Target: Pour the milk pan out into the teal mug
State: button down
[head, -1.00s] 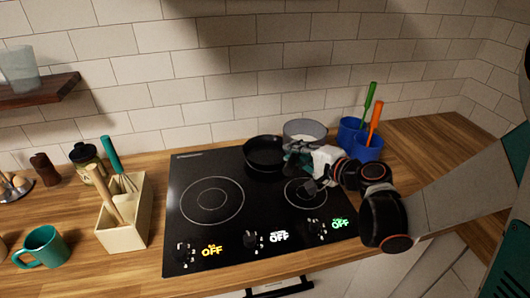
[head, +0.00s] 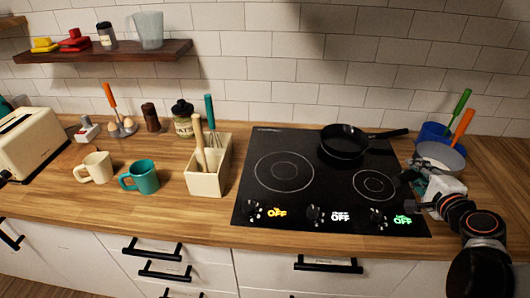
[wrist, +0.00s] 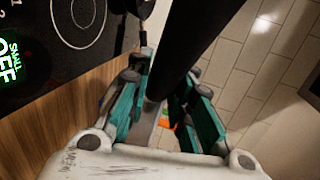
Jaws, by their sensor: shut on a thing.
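The teal mug (head: 140,177) stands upright on the wooden counter at the left in the head view, its handle toward the left. The milk pan (head: 441,157), grey with a pale inside, is at the right, beyond the cooktop's right edge and in front of the blue pots. My gripper (head: 424,184) is just in front of it, far from the mug. In the wrist view my gripper (wrist: 163,100) is shut on a dark bar (wrist: 195,40), apparently the pan's handle. The fingers hide part of the handle. The milk level cannot be made out.
A black frying pan (head: 343,146) sits at the back of the cooktop (head: 315,195). A cream utensil box (head: 207,180) stands between cooktop and teal mug. A cream mug (head: 95,168) is left of it. Blue utensil pots (head: 431,130) stand behind the milk pan.

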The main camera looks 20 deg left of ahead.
aim_at(144, 172)
jog(key=k+u, duration=0.5)
jog(key=j+u, duration=0.1)
jog(key=u, duration=0.6)
jog(key=i+j+u, duration=0.1)
jog(key=u, duration=0.25)
jog(key=i+j, duration=0.1)
jog(key=j, duration=0.25)
jog(key=i+j, duration=0.1)
jog(key=j, duration=0.2)
jog(key=i+j, duration=0.1)
jog(key=j, duration=0.25)
jog(key=i+j, duration=0.1)
jog(key=j, duration=0.25)
jog(key=i+j, duration=0.2)
jog(key=i+l, duration=0.2)
jog(key=i, duration=0.15)
